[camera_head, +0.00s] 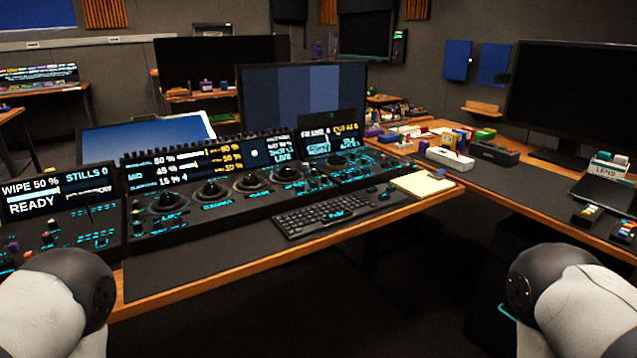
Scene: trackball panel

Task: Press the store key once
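A long dark control panel (228,190) with trackballs, rings and glowing blue labels stands on the wooden-edged desk. Its screens show percentages and, at the right, a frame readout. At the far left a smaller panel (60,235) carries buttons and knobs under a screen (58,194) reading "WIPE 50 %", "STILLS 0" and "READY". The key labels are too small to read, so I cannot tell which key is the store key. Only rounded dark and white links of my two arms show, at the lower left and lower right. Both grippers are out of view.
A black keyboard (333,213) lies in front of the panel, with a yellowish notepad (422,184) to its right. A monitor (303,98) stands behind. The right desk (540,180) holds small boxes and a large dark monitor (575,95). The desk's front strip is clear.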

